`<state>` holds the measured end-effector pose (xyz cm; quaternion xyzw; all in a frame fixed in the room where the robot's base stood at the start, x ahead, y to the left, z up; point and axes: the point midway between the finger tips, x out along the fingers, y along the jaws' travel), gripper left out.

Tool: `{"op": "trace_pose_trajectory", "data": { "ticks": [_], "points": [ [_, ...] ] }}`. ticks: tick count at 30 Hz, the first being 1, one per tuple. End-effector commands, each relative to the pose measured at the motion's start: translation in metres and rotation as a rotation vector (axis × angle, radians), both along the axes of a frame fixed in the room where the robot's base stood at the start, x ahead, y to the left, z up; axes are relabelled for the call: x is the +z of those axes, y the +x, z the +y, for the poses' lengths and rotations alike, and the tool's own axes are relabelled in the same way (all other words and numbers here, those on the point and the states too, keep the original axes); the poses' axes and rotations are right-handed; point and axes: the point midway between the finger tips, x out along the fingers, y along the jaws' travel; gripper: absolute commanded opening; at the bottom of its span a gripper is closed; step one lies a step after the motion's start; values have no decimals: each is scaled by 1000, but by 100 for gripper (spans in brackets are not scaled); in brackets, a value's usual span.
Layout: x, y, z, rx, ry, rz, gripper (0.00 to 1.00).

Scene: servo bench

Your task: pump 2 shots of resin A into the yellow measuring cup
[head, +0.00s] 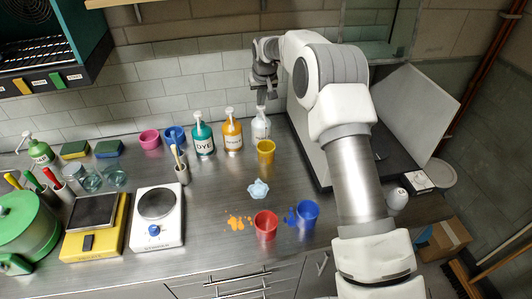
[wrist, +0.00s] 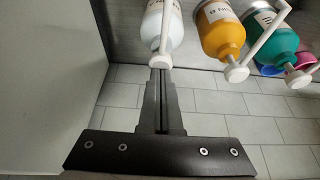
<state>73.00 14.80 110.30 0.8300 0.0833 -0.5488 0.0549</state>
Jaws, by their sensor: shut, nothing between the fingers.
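A white pump bottle (head: 261,128) stands at the right end of a row of three; its label is too small to read. It also shows in the wrist view (wrist: 163,28) with its white pump head at the fingertips. The yellow measuring cup (head: 266,148) stands upright just in front of this bottle. My gripper (head: 261,103) is shut and empty, pointing down right over the white pump head. In the wrist view its closed fingers (wrist: 160,75) meet the pump head's edge; I cannot tell whether they touch. The inside of the cup is not clear.
An orange pump bottle (head: 232,133) and a teal DYE bottle (head: 203,138) stand to the left. A grey panel (head: 308,150) rises close on the right. A red cup (head: 265,223), a blue cup (head: 306,212) and spills lie in front. A white stirrer plate (head: 157,235) stands left.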

Motion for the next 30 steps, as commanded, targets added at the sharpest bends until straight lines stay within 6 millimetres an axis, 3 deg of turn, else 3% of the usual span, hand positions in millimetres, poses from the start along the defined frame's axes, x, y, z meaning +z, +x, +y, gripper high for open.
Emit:
{"op": "trace_pose_trajectory", "data": {
  "ticks": [8, 16, 30],
  "points": [
    [-14, -1, 0, 0, -1, 5, 0],
    [-14, -2, 0, 0, -1, 7, 0],
    [13, -1, 0, 0, -1, 6, 0]
  ]
}}
